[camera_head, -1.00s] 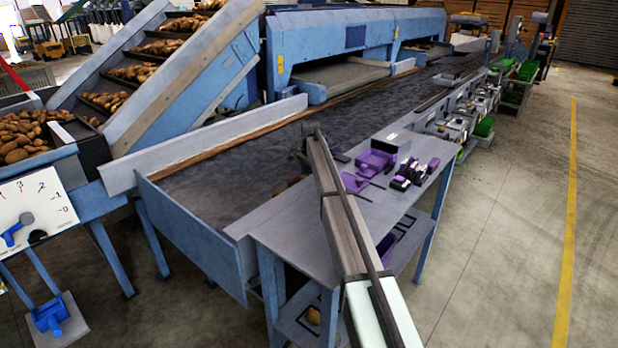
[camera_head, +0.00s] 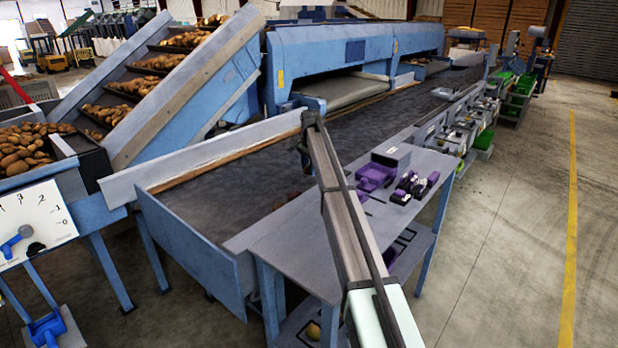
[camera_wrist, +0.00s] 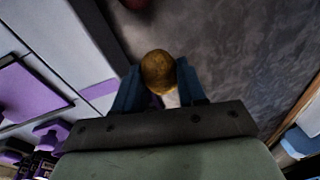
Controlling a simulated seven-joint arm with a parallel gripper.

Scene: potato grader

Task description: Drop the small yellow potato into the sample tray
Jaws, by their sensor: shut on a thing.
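My gripper (camera_wrist: 158,88) is shut on the small yellow potato (camera_wrist: 158,68), which sits between its two blue fingers in the wrist view. In the wrist view the potato is seen over the dark belt, with the side table to the left. In the head view the gripper end (camera_head: 308,145) is small and dark above the belt, and the potato cannot be made out there. A purple tray (camera_head: 375,176) stands on the side table; a flat purple shape (camera_wrist: 30,88) shows in the wrist view. I cannot tell which is the sample tray.
The grey side table (camera_head: 330,238) adjoins the dark belt (camera_head: 225,205). Purple and black tools (camera_head: 413,187) lie near the purple tray. A dark reddish potato lies on the belt near the table (camera_wrist: 135,4). The blue grader housing (camera_head: 330,60) stands behind.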

